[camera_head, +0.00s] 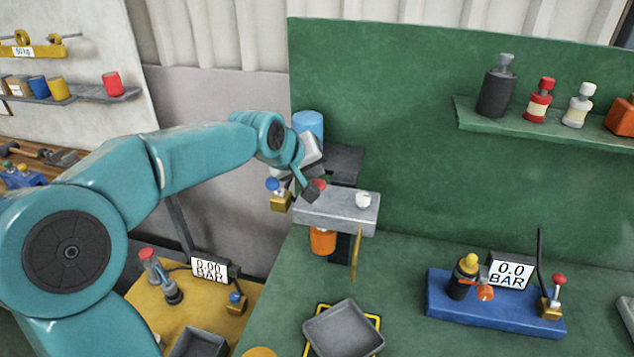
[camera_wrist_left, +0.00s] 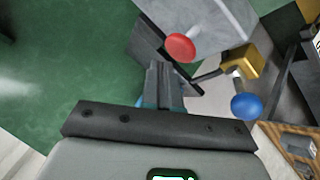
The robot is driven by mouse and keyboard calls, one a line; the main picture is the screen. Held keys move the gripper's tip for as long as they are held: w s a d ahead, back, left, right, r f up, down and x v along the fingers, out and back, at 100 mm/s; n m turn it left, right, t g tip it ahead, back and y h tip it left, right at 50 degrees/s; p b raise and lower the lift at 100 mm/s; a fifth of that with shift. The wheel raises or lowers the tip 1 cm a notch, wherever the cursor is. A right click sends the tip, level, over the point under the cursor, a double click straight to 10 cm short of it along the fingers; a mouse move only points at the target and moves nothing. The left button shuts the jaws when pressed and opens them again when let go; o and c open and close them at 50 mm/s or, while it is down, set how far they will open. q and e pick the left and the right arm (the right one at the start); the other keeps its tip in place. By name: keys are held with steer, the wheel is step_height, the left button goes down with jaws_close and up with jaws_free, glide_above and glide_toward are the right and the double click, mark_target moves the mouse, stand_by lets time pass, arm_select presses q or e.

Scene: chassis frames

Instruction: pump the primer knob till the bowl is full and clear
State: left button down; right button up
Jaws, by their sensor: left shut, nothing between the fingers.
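A grey filter head block (camera_head: 340,211) stands out from the green panel, with a red knob (camera_head: 319,185) and a white knob (camera_head: 363,199) on top. An orange bowl (camera_head: 322,240) hangs under the block; its contents cannot be made out. My left gripper (camera_head: 311,192) is shut and empty, right beside the red knob and partly in front of it. In the left wrist view, the shut fingertips (camera_wrist_left: 160,72) are just short of the red knob (camera_wrist_left: 180,47); contact cannot be told. Which knob is the primer is not labelled. My right gripper is not in view.
A brass valve with a blue knob (camera_head: 272,184) sits left of the block, also in the wrist view (camera_wrist_left: 245,107). A grey tray (camera_head: 343,329) lies below on the bench. A gauge stand (camera_head: 495,302) reading 0.0 BAR is at right.

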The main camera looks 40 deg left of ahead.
arm_select(q)
steer(key=shift+w, duration=0.1)
stand_by(0.5)
steer(key=shift+f, duration=0.1)
steer(key=shift+f+b, duration=0.35)
steer(key=shift+b, duration=0.15)
stand_by(0.3)
